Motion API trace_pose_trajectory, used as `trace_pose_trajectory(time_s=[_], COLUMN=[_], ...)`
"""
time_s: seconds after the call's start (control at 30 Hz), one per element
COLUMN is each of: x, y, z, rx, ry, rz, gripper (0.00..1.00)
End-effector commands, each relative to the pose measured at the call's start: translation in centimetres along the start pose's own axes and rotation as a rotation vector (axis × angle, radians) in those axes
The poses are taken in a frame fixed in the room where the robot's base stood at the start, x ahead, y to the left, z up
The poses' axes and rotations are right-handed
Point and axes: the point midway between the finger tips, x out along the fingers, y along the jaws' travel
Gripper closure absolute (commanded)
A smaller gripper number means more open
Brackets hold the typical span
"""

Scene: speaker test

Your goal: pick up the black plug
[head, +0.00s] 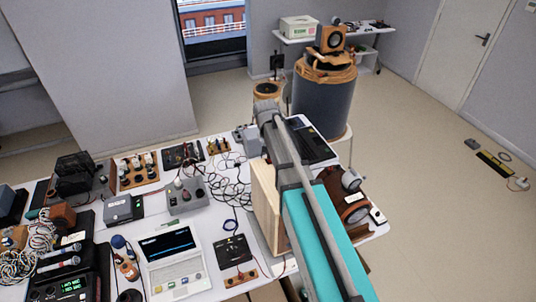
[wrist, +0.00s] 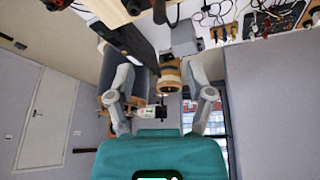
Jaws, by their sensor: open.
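I cannot pick out the black plug with certainty in either view; the cluttered table holds many small dark items and cables. My gripper (wrist: 162,88) shows in the wrist view with its two grey fingers spread wide and nothing between them. Beyond the fingers, the wrist view shows the room upside down, with the speaker stand area in the background. In the head view my arm reaches over the right part of the table toward its far edge, and the fingers cannot be made out clearly.
The white table (head: 215,292) is crowded with a laptop (head: 172,258), a grey box with knobs (head: 187,196), tangled black cables (head: 230,190) and a wooden box (head: 266,205) beside my arm. A dark barrel (head: 322,105) bearing a wooden speaker (head: 332,40) stands behind. Floor at right is mostly clear.

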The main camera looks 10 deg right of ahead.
Motion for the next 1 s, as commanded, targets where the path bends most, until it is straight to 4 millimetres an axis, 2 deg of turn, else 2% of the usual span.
trace_pose_trajectory(time_s=[0.27,1.0], x=[1.0,7.1], y=[-0.3,-0.4], z=[0.1,0.2], rx=[-0.004,-0.005], ry=[0.000,0.000], rz=[-0.002,-0.002], gripper=[0.32,0.32])
